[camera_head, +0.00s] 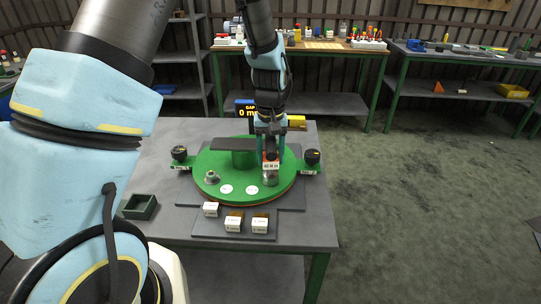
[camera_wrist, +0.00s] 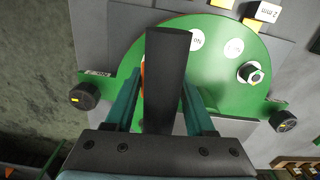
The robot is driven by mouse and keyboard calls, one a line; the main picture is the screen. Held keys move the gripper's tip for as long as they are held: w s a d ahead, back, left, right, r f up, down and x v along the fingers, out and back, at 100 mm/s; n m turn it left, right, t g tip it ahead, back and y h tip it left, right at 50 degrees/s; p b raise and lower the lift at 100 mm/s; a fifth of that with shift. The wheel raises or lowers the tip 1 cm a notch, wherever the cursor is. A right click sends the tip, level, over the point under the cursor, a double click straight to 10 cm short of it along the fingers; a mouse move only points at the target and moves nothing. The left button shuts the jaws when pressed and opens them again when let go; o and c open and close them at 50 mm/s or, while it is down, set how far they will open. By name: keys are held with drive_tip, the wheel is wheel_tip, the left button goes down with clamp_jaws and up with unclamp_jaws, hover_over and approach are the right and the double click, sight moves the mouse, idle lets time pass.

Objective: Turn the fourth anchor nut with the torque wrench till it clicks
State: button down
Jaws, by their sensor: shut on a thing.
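My gripper (camera_head: 270,150) points down over the right part of the green round plate (camera_head: 215,164), with its fingers closed around the torque wrench (camera_head: 271,167). The wrench is upright, with a pale label on its front and its lower end at the plate. In the wrist view its dark body (camera_wrist: 167,80) stands between the two fingers. The anchor nut under it is hidden, so I cannot tell whether the wrench is seated. Another nut (camera_head: 211,177) shows at the plate's left, and also in the wrist view (camera_wrist: 250,73). Two white discs (camera_head: 226,189) lie at the plate's front.
A dark grey bar (camera_head: 232,143) lies over a green post on the plate. Black knobs (camera_head: 180,153) (camera_head: 312,157) stand on the side tabs. Small white labelled blocks (camera_head: 232,223) sit in front. A green tray (camera_head: 140,206) is at the left. A display (camera_head: 245,108) stands behind.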

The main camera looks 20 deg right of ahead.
sight(271, 138)
drive_tip(key=shift+n, duration=0.4)
drive_tip(key=shift+r, duration=0.1)
drive_tip(key=shift+r+p, duration=0.95)
drive_tip(key=shift+r, duration=1.5)
